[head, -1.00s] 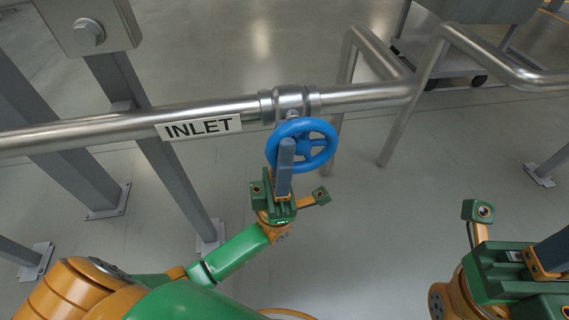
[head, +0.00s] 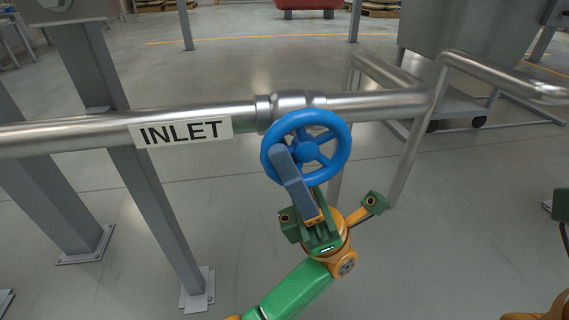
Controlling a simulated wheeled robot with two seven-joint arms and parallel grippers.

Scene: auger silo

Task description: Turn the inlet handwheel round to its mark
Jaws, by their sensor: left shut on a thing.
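The inlet handwheel (head: 345,152) is a blue spoked wheel on a valve body (head: 290,101) in the steel pipe. A white INLET label (head: 181,132) is on the pipe to its left. My left gripper (head: 282,158) is shut on the wheel's rim at its lower left, with its grey-blue finger lying across the rim and covering part of it. I cannot make out a mark on the wheel or the valve. Only small parts of my right arm show at the right edge, and its gripper fingers are out of the picture.
The pipe (head: 60,137) runs across the view, with bent steel rails (head: 408,160) to the right. Grey posts (head: 150,210) stand at left. A grey cart (head: 470,108) is behind the rails. The floor below the wheel is clear.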

